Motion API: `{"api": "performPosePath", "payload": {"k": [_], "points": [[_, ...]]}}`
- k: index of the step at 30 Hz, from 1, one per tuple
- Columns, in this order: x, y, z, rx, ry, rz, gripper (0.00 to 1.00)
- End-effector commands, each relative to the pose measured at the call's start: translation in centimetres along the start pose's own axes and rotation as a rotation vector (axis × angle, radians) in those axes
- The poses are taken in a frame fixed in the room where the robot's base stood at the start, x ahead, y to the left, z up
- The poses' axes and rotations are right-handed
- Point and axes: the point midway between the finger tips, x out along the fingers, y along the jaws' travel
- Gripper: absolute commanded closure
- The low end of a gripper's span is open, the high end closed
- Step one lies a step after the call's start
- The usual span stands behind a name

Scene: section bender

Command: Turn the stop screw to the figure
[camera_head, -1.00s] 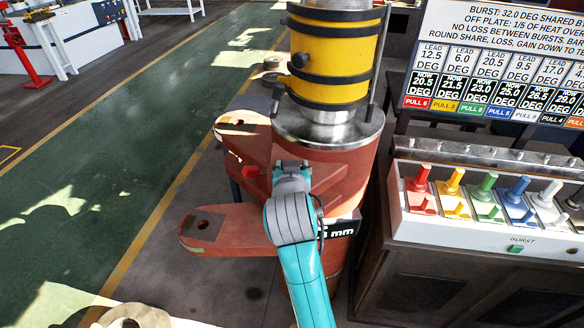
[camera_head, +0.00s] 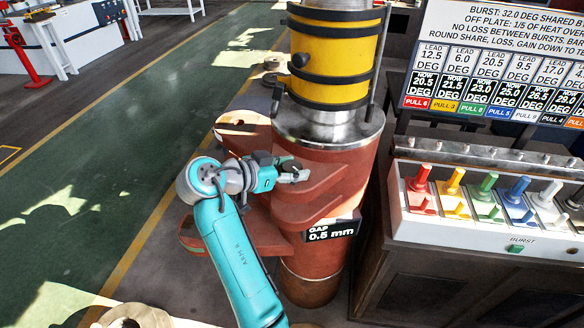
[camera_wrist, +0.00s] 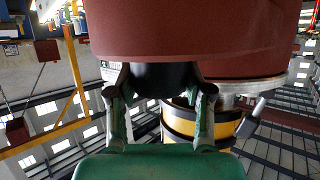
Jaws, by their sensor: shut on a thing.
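My gripper (camera_head: 294,172) is at the red bender body (camera_head: 345,190), just below the grey metal collar. In the wrist view, my gripper's fingers (camera_wrist: 160,88) stand on both sides of a black round knob (camera_wrist: 158,74) and are shut on it. The knob juts from the red casting; I take it to be the stop screw. In the head view my gripper and wrist mostly hide it. A black display (camera_head: 332,231) on the body reads GAP 0.5 mm.
A yellow banded cylinder (camera_head: 335,55) stands above the body. Red plates (camera_head: 240,125) jut out left. At right is a panel of coloured levers (camera_head: 485,205) with a green BURST button (camera_head: 516,248). A board (camera_head: 500,60) lists degree figures. The green floor lane (camera_head: 110,130) at left is clear.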

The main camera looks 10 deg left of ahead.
Motion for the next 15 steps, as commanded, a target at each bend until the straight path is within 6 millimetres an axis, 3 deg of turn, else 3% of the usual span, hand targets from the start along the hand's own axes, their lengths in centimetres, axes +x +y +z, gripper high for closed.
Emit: {"api": "performPosePath", "payload": {"k": [15], "points": [[0.08,0.00,0.15,0.064,-0.003,0.165,0.84]]}}
